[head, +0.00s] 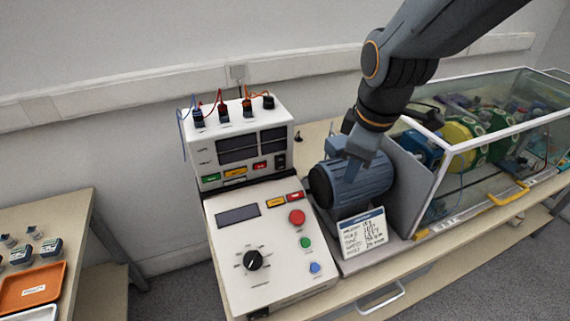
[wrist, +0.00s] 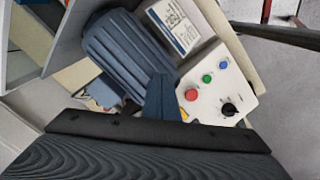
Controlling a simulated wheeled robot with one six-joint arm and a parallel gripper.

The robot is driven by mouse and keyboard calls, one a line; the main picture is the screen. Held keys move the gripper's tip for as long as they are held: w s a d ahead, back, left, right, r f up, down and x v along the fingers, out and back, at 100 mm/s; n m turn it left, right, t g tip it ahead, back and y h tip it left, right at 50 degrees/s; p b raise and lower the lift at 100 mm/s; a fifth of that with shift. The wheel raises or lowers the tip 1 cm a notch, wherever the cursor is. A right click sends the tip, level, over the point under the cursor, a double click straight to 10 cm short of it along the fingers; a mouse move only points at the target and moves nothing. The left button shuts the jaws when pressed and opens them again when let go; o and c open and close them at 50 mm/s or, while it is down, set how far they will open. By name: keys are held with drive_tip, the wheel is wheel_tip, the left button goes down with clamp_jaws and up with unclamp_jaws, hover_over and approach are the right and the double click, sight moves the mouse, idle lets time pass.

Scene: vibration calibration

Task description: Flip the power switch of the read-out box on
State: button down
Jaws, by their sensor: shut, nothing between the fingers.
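The white read-out box (head: 200,168) stands at the back of the bench in the head view, with dark displays and small coloured labels on its front. A small black switch (head: 281,161) sits at the lower right of that front; its position is too small to tell. My gripper (head: 352,178) is shut and empty, pointing down in front of the blue-grey motor (head: 374,183), to the right of the box and apart from it. In the wrist view, my gripper (wrist: 160,98) shows its closed fingers near the motor (wrist: 128,50). The read-out box's front does not show clearly there.
A sloped control panel (head: 235,240) with a black knob and coloured buttons stands before the box. Red and blue leads plug into the box's top. A written card (head: 363,232) leans by the motor. A glass-walled case (head: 480,150) stands on the right.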

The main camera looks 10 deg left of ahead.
sight(281, 163)
drive_tip(key=s+a+r+n+y, duration=0.1)
drive_tip(key=a+r+n, duration=0.4)
drive_tip(key=a+n, duration=0.5)
drive_tip(key=shift+a+t, duration=0.3)
drive_tip(key=shift+a, duration=0.2)
drive_tip(key=shift+f, duration=0.1)
drive_tip(key=p+x, duration=0.2)
drive_tip(key=x, duration=0.8)
drive_tip(key=shift+w+a+p, duration=0.55)
drive_tip(key=shift+w+a, duration=0.1)
drive_tip(key=shift+w, duration=0.35)
drive_tip(key=shift+w+a+f+p, duration=0.1)
drive_tip(key=shift+w+a+p, duration=0.3)
drive_tip(key=shift+w, duration=0.35)
drive_tip(key=shift+a, duration=0.1)
